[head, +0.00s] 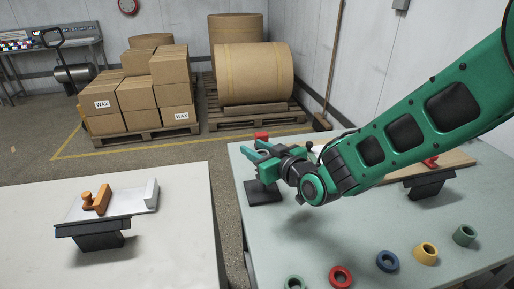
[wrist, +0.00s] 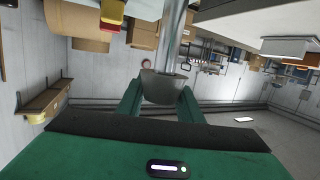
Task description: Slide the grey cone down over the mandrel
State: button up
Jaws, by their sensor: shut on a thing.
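My gripper (head: 262,158) is shut on the grey cone (wrist: 162,88), which sits between the two green fingers in the wrist view. The mandrel (wrist: 173,38) is a smooth metal rod that runs from the top of the wrist view to the cone. The rod and cone line up there, but I cannot tell how far the cone is around it. In the head view the gripper is above the mandrel's black square base (head: 264,194), near the table's left edge. The fingers mostly hide cone and rod there.
Several coloured rings or cones, including yellow (head: 425,253), blue (head: 387,261) and red (head: 340,277), line the front of the right table (head: 300,240). A red block (head: 262,136) shows behind the gripper. A gap separates the left table (head: 180,245), bearing an orange-handled tool (head: 97,201).

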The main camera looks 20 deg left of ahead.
jog(key=o, duration=1.3)
jog(key=v, duration=1)
jog(key=shift+s+d+r, duration=0.1)
jog(key=shift+s+d, duration=0.05)
jog(key=shift+d, duration=0.2)
